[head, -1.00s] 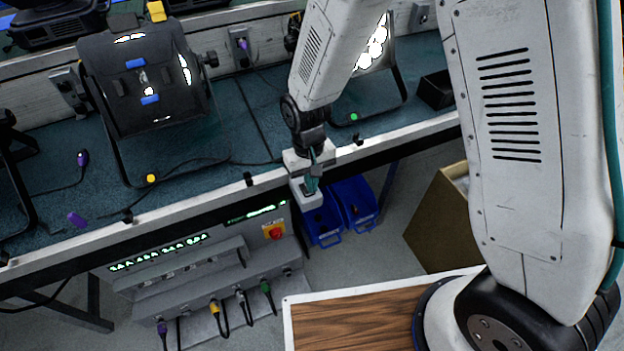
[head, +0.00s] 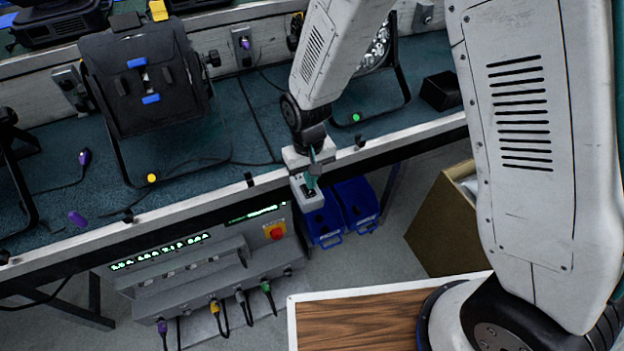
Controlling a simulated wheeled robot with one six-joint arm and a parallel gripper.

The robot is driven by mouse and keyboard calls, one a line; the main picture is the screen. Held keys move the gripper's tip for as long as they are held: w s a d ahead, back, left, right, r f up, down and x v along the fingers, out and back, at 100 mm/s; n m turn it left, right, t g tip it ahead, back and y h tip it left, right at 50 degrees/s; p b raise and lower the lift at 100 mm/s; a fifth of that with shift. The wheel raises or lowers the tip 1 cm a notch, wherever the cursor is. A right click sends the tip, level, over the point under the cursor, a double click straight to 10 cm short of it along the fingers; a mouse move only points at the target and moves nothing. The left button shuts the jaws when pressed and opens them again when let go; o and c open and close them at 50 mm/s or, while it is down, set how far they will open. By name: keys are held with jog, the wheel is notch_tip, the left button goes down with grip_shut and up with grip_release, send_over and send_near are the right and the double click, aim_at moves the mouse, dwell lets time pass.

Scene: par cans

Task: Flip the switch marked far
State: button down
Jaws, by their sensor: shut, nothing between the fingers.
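A grey control box (head: 200,282) is mounted under the front edge of the bench, with a row of small green-lit displays (head: 160,252) and another green display (head: 262,212) at its upper right. A red knob on a yellow plate (head: 275,232) is at its right end. No marking reading "far" is legible, and individual switches are too small to tell apart. My gripper (head: 310,195) is shut and empty, pointing down just off the bench's front edge, right of the control box and above the red knob's height. It appears apart from the box; its fingertips are partly hidden.
A black par can (head: 150,85) stands on the teal bench, with a yellow dot (head: 151,178) by its stand. A second lamp (head: 375,50), unlit, is partly behind my arm. Blue bins (head: 356,203) and a cardboard box (head: 445,220) are at right. Coloured cables hang below the control box.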

aim_at(314, 193)
jog(key=shift+r, duration=0.1)
notch_tip(314, 193, up, 14)
jog(key=s, duration=0.1)
jog(key=shift+s+d, duration=0.3)
jog(key=shift+s, duration=0.1)
dwell(0.4)
jog(key=s+d+r+m+t, duration=0.1)
jog(key=s+d+r, duration=0.7)
jog(key=s+d, duration=0.1)
jog(key=s+d+r+m+t, duration=0.1)
jog(key=s+d+r+m, duration=0.1)
jog(key=s+d+r, duration=0.6)
jog(key=shift+s+d+r+m+t, duration=0.35)
jog(key=shift+s+d, duration=0.5)
jog(key=shift+d, duration=1.4)
